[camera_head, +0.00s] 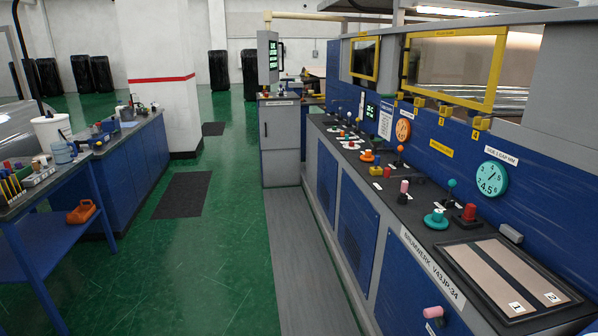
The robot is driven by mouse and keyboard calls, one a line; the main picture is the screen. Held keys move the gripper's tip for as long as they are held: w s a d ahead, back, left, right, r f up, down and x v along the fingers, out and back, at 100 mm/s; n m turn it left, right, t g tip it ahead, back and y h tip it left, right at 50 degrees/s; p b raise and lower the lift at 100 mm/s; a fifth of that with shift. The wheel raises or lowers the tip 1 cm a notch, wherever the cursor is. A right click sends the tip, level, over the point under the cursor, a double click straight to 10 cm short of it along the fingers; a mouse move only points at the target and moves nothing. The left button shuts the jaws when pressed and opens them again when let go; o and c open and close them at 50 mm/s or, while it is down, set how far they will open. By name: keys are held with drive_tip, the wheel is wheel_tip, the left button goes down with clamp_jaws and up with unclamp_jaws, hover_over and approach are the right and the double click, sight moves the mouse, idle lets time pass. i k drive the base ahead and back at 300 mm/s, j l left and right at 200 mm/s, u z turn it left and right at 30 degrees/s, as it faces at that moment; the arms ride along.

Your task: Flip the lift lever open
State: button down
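Several levers stand on the dark top of the blue machine console at the right. A teal-knobbed lever (451,184) stands upright near a teal round base (436,220) and a red knob (469,212). A pink-topped lever (404,188) stands to its left. A pink handle (433,312) sticks out low at the console's front edge. No label that I can read marks any of them as the lift lever. My gripper is not in view.
A black-framed tray (470,293) with panels marked 1 and 2 lies on the near console top. A grey cabinet (280,140) stands at the far end. A blue workbench (135,160) with tools is at the left. The green floor (220,260) between is clear apart from dark mats.

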sight(387, 171)
drive_tip(key=i, duration=3.95)
drive_tip(key=z, duration=0.15)
